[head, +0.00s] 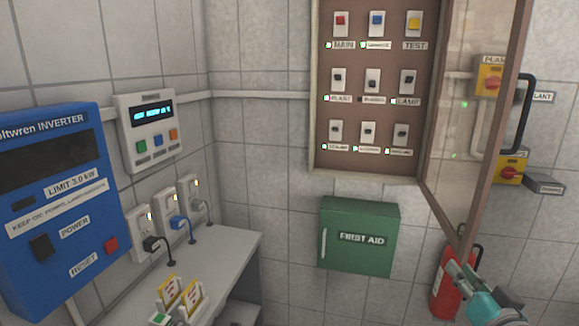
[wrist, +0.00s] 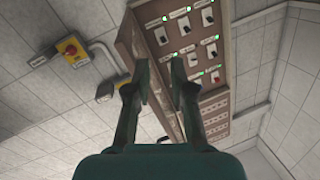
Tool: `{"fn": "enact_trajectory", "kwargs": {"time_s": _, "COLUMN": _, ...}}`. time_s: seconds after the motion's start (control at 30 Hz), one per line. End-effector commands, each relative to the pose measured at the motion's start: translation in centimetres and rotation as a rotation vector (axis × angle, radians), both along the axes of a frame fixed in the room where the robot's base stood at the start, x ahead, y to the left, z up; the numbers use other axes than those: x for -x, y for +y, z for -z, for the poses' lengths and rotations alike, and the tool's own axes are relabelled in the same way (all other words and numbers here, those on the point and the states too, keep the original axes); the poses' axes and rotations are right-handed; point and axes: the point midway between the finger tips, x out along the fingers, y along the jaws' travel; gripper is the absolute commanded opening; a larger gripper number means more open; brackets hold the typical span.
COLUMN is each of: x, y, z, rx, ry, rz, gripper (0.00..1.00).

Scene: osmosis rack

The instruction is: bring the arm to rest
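My gripper (head: 458,272) shows at the lower right of the head view, in front of the red fire extinguisher and below the open cabinet door. In the wrist view my gripper (wrist: 160,72) has its two dark green fingers apart with nothing between them. Beyond the fingers stands the switch cabinet (wrist: 120,42), seen upside down. The fingers look clear of it. Most of my arm is outside the head view.
The switch cabinet (head: 318,100) hangs on the wall, its glazed door (head: 476,120) swung open to the right. A green first aid box (head: 360,238) is below it. A fire extinguisher (head: 441,285) stands right. A shelf (head: 232,255), sockets and a blue inverter (head: 60,220) are left.

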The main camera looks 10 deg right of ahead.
Motion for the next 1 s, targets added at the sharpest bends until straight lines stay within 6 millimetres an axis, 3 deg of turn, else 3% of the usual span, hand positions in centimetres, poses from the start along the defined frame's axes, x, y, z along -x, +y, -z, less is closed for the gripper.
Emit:
{"fn": "enact_trajectory", "kwargs": {"time_s": 0.1, "x": 1.0, "y": 1.9, "z": 4.2, "rx": -0.018, "ry": 0.022, "rz": 0.003, "gripper": 0.23}}
{"fn": "enact_trajectory", "kwargs": {"time_s": 0.5, "x": 6.9, "y": 8.0, "z": 15.0, "rx": -0.021, "ry": 0.085, "rz": 0.019, "gripper": 0.23}}
{"fn": "enact_trajectory", "kwargs": {"time_s": 0.8, "x": 13.6, "y": 12.3, "z": 21.0, "rx": 0.02, "ry": 0.139, "rz": 0.011, "gripper": 0.23}}
{"fn": "enact_trajectory", "kwargs": {"time_s": 1.0, "x": 18.9, "y": 14.8, "z": 23.7, "rx": 0.063, "ry": 0.176, "rz": -0.008, "gripper": 0.23}}
